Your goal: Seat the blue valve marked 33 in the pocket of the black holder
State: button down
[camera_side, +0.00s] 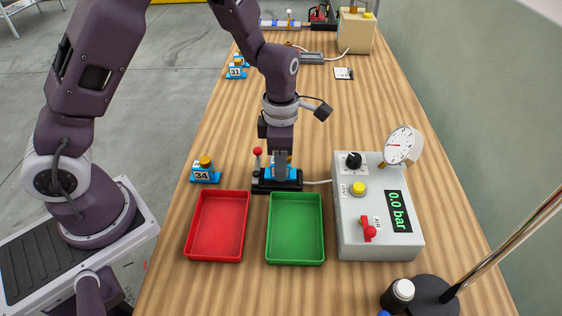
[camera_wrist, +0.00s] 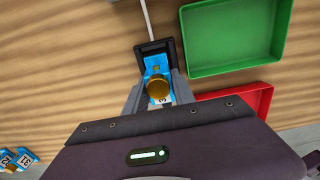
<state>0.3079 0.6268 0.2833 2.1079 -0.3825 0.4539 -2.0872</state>
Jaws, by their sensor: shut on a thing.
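The blue valve (camera_wrist: 156,66) has a round brass top. It sits between the fingers of my gripper (camera_wrist: 158,88), which is shut on it; its number is mostly covered in the wrist view. In the side view my gripper (camera_side: 281,165) points straight down over the black holder (camera_side: 262,186), and blue edges of the valve show beside the fingers. In the wrist view the valve's far end overlaps the black holder (camera_wrist: 143,50). The pocket is hidden, and I cannot tell whether the valve is fully down in it. A red-knobbed lever (camera_side: 258,152) stands upright on the holder's left.
A blue valve marked 34 (camera_side: 204,175) stands left of the holder. A red tray (camera_side: 189,235) and green tray (camera_side: 296,263) lie in front. A grey control box (camera_side: 350,240) reading 0.0 bar stands right. More blue valves (camera_side: 237,72) stand farther back.

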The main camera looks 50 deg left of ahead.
jog(key=shift+f, duration=0.85)
dwell(0.7)
jog(key=c, duration=1)
grip_release()
jog(key=shift+o, duration=0.2)
jog(key=shift+r, duration=3.5)
